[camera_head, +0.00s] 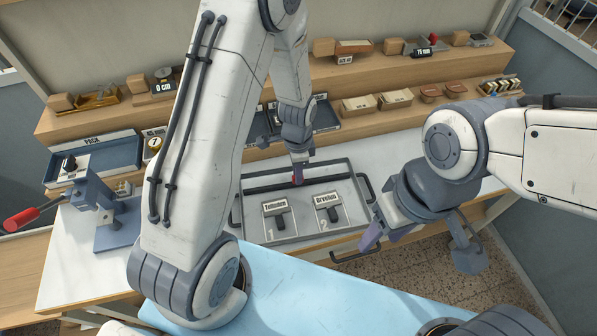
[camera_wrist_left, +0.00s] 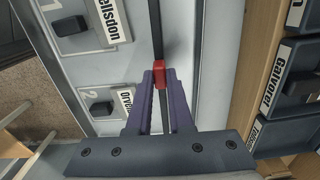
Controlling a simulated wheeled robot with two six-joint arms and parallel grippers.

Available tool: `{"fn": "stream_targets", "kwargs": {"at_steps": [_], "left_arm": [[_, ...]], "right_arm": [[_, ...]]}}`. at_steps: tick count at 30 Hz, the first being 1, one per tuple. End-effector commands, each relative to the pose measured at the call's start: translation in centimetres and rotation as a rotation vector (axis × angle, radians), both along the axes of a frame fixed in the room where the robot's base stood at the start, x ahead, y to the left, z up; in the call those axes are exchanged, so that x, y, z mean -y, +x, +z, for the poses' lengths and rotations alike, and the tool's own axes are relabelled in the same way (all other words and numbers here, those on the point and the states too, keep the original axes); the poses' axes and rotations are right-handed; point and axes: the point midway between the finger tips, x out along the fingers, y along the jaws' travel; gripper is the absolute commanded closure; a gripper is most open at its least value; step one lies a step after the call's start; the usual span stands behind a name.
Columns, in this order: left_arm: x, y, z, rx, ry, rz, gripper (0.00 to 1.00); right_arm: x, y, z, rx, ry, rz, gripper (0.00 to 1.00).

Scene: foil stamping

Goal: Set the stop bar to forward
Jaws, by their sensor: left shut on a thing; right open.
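The stop bar (camera_head: 262,188) is a dark rod lying across the rear part of a grey tray (camera_head: 237,220). It carries a red tab (camera_head: 297,178); in the left wrist view the red tab (camera_wrist_left: 160,73) sits between my fingertips. My left gripper (camera_head: 297,168) reaches down from behind the tray and is shut on the red tab; it also shows in the left wrist view (camera_wrist_left: 162,78). My right gripper (camera_head: 417,240) is open and empty, beside the tray's right end, with its fingers spread wide.
Two dark-handled stamps with name labels, one in slot 1 (camera_head: 279,219) and one in slot 2 (camera_head: 332,213), stand in front of the bar. A blue-grey press with a red lever (camera_head: 22,219) is at left. Tiered wooden shelves (camera_head: 240,107) rise behind.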

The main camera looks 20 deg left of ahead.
Motion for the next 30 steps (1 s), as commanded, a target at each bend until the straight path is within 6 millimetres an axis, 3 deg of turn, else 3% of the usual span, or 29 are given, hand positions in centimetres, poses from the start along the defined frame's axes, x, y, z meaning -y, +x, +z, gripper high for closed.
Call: {"fn": "stream_targets", "kwargs": {"at_steps": [20,21,22,23,30], "left_arm": [[0.18,0.15,0.05,0.003,-0.001,-0.002,1.00],[0.19,0.15,0.05,0.003,-0.001,-0.002,0.66],[0.18,0.14,0.05,0.003,-0.001,-0.002,0.54],[0.18,0.14,0.04,0.003,-0.001,-0.002,0.50],[0.17,0.10,0.02,0.001,0.000,-0.002,0.50]], "right_arm": [[0.00,0.00,0.01,0.000,0.000,0.000,0.45],[0.00,0.00,0.01,0.000,0.000,0.000,0.45],[0.00,0.00,0.01,0.000,0.000,0.000,0.45],[0.00,0.00,0.01,0.000,0.000,0.000,0.45],[0.00,0.00,0.00,0.000,0.000,0.000,0.45]]}}
